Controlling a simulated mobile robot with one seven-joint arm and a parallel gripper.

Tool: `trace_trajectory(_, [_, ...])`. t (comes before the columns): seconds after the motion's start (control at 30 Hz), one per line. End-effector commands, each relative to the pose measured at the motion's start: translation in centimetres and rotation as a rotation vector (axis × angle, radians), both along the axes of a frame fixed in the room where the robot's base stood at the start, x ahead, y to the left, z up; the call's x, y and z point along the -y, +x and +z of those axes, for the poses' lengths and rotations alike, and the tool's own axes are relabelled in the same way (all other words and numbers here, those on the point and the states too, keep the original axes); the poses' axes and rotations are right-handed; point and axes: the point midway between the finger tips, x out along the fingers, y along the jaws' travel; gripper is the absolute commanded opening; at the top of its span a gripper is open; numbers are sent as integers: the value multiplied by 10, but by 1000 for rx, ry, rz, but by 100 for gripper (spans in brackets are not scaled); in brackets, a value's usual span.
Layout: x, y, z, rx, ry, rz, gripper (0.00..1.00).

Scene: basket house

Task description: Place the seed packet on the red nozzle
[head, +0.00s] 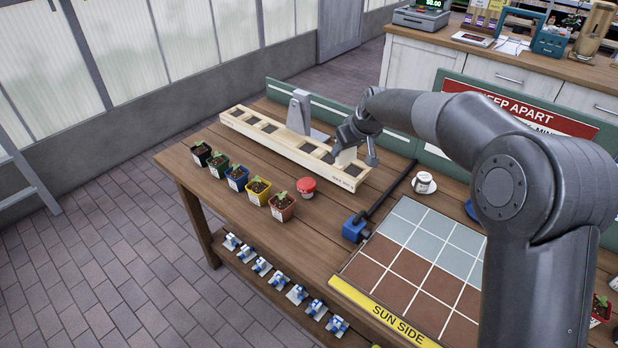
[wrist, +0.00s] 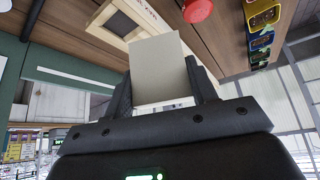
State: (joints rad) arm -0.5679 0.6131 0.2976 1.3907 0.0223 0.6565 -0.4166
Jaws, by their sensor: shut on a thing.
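My gripper (head: 350,146) is shut on a plain pale beige packet (head: 345,158), which I take to be the seed packet. The packet (wrist: 160,66) stands up between the two fingers of my gripper (wrist: 160,88) in the wrist view. In the head view it is over or at the right part of the long wooden slotted tray; I cannot tell if it touches. A round red piece (head: 306,185) sits on the table in front of the tray and also shows in the wrist view (wrist: 198,9). I cannot tell whether it is the red nozzle.
The wooden tray (head: 262,142) has dark square slots, with a grey upright bracket (head: 300,112) behind. Several potted seedlings (head: 237,178) line the table's front left. A blue fitting (head: 355,228) on a dark bar, a white jar (head: 424,182) and a tiled panel (head: 400,265) are right.

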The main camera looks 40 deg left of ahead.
Motion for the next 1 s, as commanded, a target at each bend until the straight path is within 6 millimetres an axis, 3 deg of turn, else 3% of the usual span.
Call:
trace_trajectory(0.23, [-3,-5,-1,5,58,13,27])
trace_trajectory(0.7, [-92,-37,-58,7,59,13,27])
trace_trajectory(1.0, [-106,-42,-76,4,58,11,27])
